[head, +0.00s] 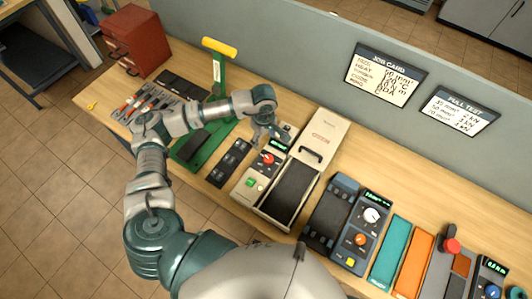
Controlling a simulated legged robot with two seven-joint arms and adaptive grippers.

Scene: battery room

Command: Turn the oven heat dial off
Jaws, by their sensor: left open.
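The oven (322,135) looks to be the beige unit with a dark handle and a dark open tray, in the middle of the bench. Its control panel on the left side carries a red dial (268,159), a small green display and a green button (250,183). The dial's exact setting is too small to read. My left gripper (268,138) is open and hangs just above and behind the red dial, close to the display. I cannot tell whether it touches the panel. My right gripper is not in view.
A green press (216,75) with a yellow handle stands left of the oven, near a red drawer cabinet (135,42). A dark unit with white and orange knobs (345,222), teal and orange pads (414,255) and a red-knobbed lever (451,246) stand to the right. A grey partition (300,50) runs behind.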

